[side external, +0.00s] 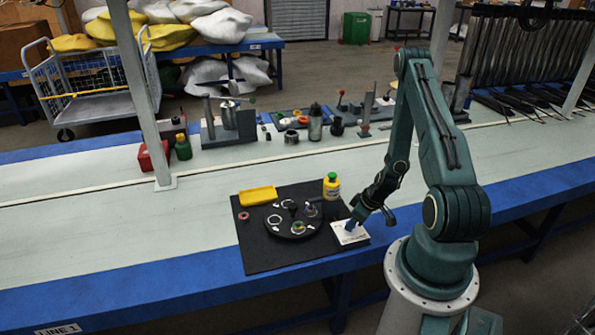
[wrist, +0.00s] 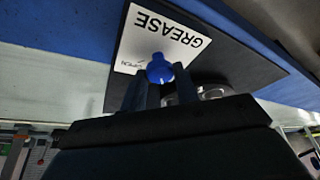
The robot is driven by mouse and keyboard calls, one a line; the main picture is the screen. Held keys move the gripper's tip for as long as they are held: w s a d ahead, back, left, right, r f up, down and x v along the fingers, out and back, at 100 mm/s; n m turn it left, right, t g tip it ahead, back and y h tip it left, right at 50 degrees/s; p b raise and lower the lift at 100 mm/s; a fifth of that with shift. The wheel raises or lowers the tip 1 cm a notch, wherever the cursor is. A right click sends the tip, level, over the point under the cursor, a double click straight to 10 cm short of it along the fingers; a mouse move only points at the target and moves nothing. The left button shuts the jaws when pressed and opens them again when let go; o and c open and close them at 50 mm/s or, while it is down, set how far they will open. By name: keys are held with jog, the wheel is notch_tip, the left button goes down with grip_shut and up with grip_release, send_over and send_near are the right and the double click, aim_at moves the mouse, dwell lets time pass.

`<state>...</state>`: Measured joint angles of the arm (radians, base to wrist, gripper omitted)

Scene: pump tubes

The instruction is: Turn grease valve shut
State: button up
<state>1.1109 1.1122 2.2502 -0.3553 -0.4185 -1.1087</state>
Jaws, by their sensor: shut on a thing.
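The grease valve shows as a blue knob (wrist: 159,68) on a white plate (wrist: 158,36) lettered GREASE in the wrist view. In the side view the white plate (side external: 343,236) lies at the right edge of the black mat (side external: 262,262), and the blue knob (side external: 350,225) is small on it. My gripper (wrist: 164,84) points down at the plate, its two dark fingers shut on the knob's sides. The fingertips are partly hidden in the side view. I cannot tell the knob's turned position.
A round black tray (side external: 292,232) with rings and small parts sits left of the plate. A yellow-green bottle (side external: 331,186) and a yellow dish (side external: 258,195) stand behind. Tools line the back of the bench. The pale bench left of the mat is clear.

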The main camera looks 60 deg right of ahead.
jog(key=o, duration=0.9)
jog(key=shift+o, duration=0.2)
notch_tip(320, 180, up, 20)
dwell(1.0)
